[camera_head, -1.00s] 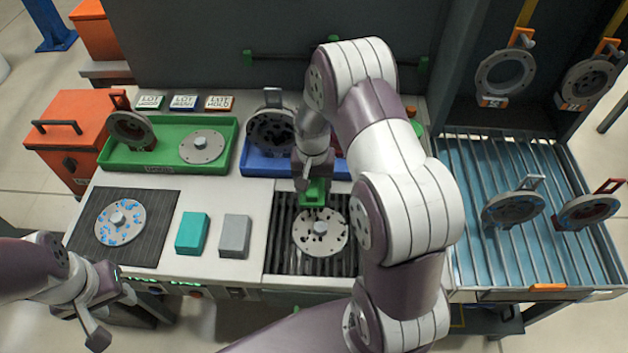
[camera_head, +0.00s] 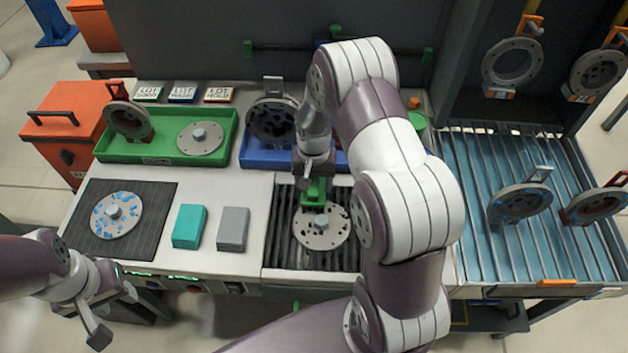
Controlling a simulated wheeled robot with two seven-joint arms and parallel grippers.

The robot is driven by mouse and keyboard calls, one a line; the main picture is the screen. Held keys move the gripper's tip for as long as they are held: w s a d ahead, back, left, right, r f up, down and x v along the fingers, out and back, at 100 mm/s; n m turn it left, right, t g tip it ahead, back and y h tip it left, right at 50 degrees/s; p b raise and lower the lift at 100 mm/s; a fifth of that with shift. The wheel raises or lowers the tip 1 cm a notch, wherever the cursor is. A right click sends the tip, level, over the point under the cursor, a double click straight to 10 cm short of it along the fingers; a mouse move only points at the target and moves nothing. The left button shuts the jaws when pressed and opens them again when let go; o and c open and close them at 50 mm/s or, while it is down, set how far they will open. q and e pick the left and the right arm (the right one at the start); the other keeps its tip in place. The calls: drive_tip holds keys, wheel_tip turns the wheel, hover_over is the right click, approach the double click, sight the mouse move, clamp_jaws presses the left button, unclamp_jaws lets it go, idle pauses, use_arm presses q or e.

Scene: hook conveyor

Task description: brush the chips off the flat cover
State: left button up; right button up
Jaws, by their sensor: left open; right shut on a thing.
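A flat round cover (camera_head: 322,238) with a central boss lies on the dark slatted grate (camera_head: 284,255) at the front middle. Dark specks, which look like chips or holes, show on its face. My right gripper (camera_head: 314,184) is shut on a green brush (camera_head: 314,192) held upright. The brush's lower end is at the cover's far edge, close to the boss; I cannot tell whether it touches. My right arm hides the right part of the grate and blue tray. My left gripper (camera_head: 108,308) is open and empty in front of the table's left front edge.
A cover with blue marks (camera_head: 117,216) lies on a dark mat (camera_head: 148,240). Teal (camera_head: 190,227) and grey (camera_head: 233,229) blocks stand beside it. Green (camera_head: 168,158) and blue (camera_head: 262,160) trays hold parts behind. A conveyor (camera_head: 470,225) with hanging parts is at right.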

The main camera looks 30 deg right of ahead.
drive_tip(key=shift+f, duration=0.25)
drive_tip(key=shift+d, duration=0.1)
drive_tip(key=shift+s+d+r, duration=0.15)
drive_tip(key=shift+s+d, duration=0.35)
drive_tip(key=shift+d, duration=0.25)
drive_tip(key=shift+s+d+f+p, duration=0.1)
drive_tip(key=shift+s+d+p, duration=0.1)
drive_tip(key=shift+s+d, duration=0.25)
drive_tip(key=shift+s+d+f+p, duration=0.1)
drive_tip(key=shift+s+d+p, duration=0.1)
drive_tip(key=shift+d, duration=0.35)
drive_tip(key=shift+w+a+r, duration=0.1)
drive_tip(key=shift+w+a, duration=0.5)
drive_tip(key=shift+a, duration=0.35)
drive_tip(key=shift+w+a, duration=0.55)
drive_tip(key=shift+a, duration=0.35)
drive_tip(key=shift+s+d+p, duration=0.35)
drive_tip(key=shift+s+d, duration=0.3)
drive_tip(key=shift+d, duration=0.35)
drive_tip(key=shift+s+d, duration=0.4)
drive_tip(key=shift+d, duration=0.25)
drive_tip(key=shift+s+d, duration=0.15)
drive_tip(key=shift+d, duration=0.1)
